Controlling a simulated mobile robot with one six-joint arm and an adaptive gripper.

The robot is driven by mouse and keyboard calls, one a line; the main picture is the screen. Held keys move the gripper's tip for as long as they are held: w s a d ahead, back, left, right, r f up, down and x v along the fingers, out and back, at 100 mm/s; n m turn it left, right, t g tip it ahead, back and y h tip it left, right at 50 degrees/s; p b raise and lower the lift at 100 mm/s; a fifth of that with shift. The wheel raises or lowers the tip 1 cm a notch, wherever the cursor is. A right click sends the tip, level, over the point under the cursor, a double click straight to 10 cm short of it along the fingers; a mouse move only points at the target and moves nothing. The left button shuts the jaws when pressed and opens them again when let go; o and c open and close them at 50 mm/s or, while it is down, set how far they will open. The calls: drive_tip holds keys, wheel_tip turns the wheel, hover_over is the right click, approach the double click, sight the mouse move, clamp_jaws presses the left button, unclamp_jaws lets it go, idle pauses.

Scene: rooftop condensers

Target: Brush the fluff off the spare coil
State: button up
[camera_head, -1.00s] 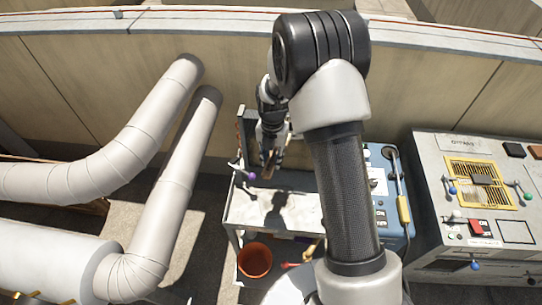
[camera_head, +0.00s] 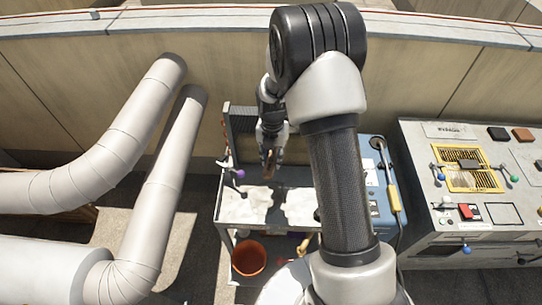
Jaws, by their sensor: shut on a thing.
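The spare coil seems to be the upright dark finned panel in a grey frame (camera_head: 241,122) at the back left of a metal cart (camera_head: 219,220), against the wall. My arm hides part of it. My gripper (camera_head: 268,162) points down just in front of and to the right of the coil's visible part, above the cart. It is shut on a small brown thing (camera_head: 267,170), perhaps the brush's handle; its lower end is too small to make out. I cannot tell whether it touches the coil. Any fluff on the coil is too small to see.
A purple-knobbed lever (camera_head: 239,173) stands at the cart's left. An orange-red bucket (camera_head: 249,257) sits on the lower shelf. A blue box (camera_head: 376,190) and a grey control panel (camera_head: 440,215) stand at right. Thick white pipes (camera_head: 135,115) fill the left.

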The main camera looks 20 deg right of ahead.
drive_tip(key=shift+w+d, duration=0.35)
drive_tip(key=shift+w, duration=0.4)
